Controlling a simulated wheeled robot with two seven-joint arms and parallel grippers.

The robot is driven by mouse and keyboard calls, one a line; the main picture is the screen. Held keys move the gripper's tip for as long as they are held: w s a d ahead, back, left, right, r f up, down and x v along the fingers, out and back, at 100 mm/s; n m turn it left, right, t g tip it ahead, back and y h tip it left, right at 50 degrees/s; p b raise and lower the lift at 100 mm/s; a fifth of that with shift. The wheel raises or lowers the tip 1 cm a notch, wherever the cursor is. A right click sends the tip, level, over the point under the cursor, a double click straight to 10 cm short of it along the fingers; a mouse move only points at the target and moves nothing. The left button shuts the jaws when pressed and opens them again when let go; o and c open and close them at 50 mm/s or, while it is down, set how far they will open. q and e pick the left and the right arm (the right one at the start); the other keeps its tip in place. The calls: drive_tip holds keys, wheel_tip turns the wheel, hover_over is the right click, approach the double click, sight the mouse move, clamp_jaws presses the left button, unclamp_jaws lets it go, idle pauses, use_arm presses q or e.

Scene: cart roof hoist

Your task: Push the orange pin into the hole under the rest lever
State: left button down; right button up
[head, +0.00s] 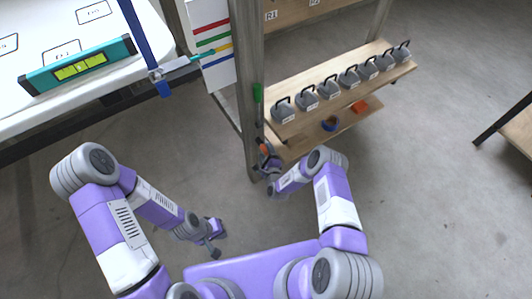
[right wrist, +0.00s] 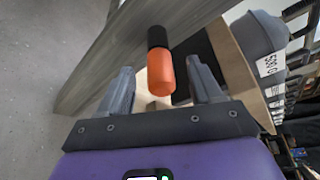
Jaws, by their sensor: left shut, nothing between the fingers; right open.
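The orange pin (right wrist: 160,74) has a black upper part and stands out from the grey wooden post (right wrist: 115,60) in the right wrist view. In the head view the pin (head: 265,148) is a small orange spot low on the post (head: 250,60). My right gripper (right wrist: 160,68) is open, with one finger on each side of the pin and gaps visible at both. A green piece (head: 257,93) is on the post above the pin; I cannot tell whether it is the rest lever. The hole is not visible. My left gripper (head: 214,249) is shut and empty, low at left.
Right of the post, a wooden shelf (head: 345,85) carries several grey weights (head: 328,88). A lower shelf (head: 340,130) holds blue and orange items. At left, a white table (head: 35,115) bears a teal spirit level (head: 78,68). The floor between is clear.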

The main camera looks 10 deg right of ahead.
drive_tip(key=p+v, duration=0.2)
drive_tip(key=v, duration=0.4)
drive_tip(key=shift+s+r, duration=0.15)
drive_tip(key=shift+s+p, duration=0.35)
drive_tip(key=shift+s, duration=0.2)
drive_tip(key=s+a+r+n+g+y+p, duration=0.1)
drive_tip(key=s+r+n+g+p, duration=0.1)
drive_tip(key=s+r+n+g, duration=0.3)
drive_tip(key=s+a+r+n+g+y+p, duration=0.1)
drive_tip(key=s+r+n+g+p, duration=0.1)
drive_tip(key=s+r+n+g, duration=0.3)
drive_tip(key=s+a+r+n+g+y+p, duration=0.2)
drive_tip(key=s+r+n+g, duration=0.3)
drive_tip(key=s+n, duration=0.6)
drive_tip(key=s, duration=0.4)
drive_tip(key=shift+p, duration=0.3)
drive_tip(key=shift+c, duration=0.3)
